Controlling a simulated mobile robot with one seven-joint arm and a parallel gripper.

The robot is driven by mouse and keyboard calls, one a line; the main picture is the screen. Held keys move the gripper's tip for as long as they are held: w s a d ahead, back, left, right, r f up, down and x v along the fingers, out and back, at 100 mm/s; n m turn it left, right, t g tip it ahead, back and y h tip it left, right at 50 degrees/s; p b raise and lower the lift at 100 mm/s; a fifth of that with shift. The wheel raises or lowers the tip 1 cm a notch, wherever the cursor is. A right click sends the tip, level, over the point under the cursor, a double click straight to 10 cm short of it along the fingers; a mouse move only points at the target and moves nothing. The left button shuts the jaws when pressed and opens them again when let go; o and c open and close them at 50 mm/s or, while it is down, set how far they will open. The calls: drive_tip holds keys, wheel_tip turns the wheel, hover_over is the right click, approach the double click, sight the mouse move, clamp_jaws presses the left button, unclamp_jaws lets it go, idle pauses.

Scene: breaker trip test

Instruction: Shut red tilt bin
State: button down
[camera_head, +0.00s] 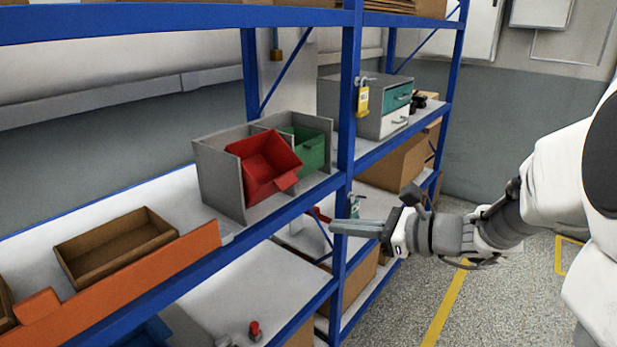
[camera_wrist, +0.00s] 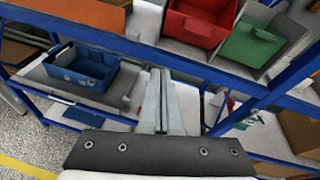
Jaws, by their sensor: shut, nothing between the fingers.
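The red tilt bin (camera_head: 264,162) sits in a grey housing (camera_head: 218,180) on the shelf and is tilted forward, its open top and front lip showing. It also shows at the top of the wrist view (camera_wrist: 198,22). A green bin (camera_head: 305,148) stands in the compartment to its right and looks upright. My gripper (camera_head: 333,226) is shut and empty. It is in front of the shelf's edge, lower than the red bin and to its right, apart from it. In the wrist view the closed fingers (camera_wrist: 161,75) point toward the shelf below the bins.
A blue rack post (camera_head: 347,110) stands just behind my gripper. A brown tray (camera_head: 115,245) and an orange strip (camera_head: 130,290) lie on the shelf at left. A blue bin (camera_wrist: 82,66) is on the lower shelf. A grey drawer cabinet (camera_head: 370,104) stands further right.

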drive_tip(key=w+d+m+t, duration=0.2)
drive_tip(key=w+m, duration=0.1)
drive_tip(key=w, duration=0.1)
drive_tip(key=r+x, duration=0.2)
drive_tip(key=x, duration=1)
drive_tip(key=shift+w+a+r, duration=0.2)
drive_tip(key=shift+w+r, duration=0.05)
drive_tip(key=shift+r, duration=0.15)
drive_tip(key=shift+w+a+r+p, duration=0.1)
drive_tip(key=shift+r+p, duration=0.15)
drive_tip(key=shift+p, duration=0.8)
